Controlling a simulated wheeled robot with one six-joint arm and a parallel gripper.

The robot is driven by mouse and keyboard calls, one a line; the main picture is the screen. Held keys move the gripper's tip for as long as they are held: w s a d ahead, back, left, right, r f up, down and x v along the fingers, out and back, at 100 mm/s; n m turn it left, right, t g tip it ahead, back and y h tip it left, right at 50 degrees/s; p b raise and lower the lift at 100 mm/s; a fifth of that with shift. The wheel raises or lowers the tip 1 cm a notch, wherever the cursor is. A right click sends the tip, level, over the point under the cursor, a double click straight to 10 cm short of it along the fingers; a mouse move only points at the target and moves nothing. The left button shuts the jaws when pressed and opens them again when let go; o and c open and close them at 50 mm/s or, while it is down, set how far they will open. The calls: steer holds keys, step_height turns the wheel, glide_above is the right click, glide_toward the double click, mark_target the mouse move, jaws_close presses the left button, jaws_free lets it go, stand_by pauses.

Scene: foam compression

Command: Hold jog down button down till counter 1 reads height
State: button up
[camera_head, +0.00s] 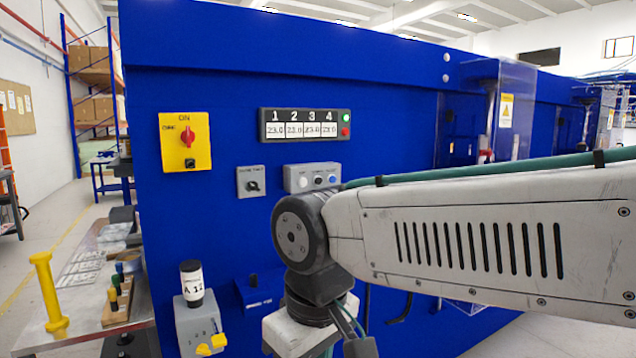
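The counter display (304,124) on the blue machine has windows numbered 1 to 4. The window under 1 seems to read 23.0, but the digits are small. Below it, a grey button box (313,178) carries a white button (303,183), a dark middle button (319,180) and a blue button (332,179). Their labels are too small to read, so I cannot tell which is jog down. My arm crosses in front of the machine from the right, and its joint is close below the box in the picture. My gripper fingers are not in view.
A yellow panel (186,141) with a red switch and a grey selector box (251,182) are on the machine's left. A bench with a yellow post (49,295) is at left.

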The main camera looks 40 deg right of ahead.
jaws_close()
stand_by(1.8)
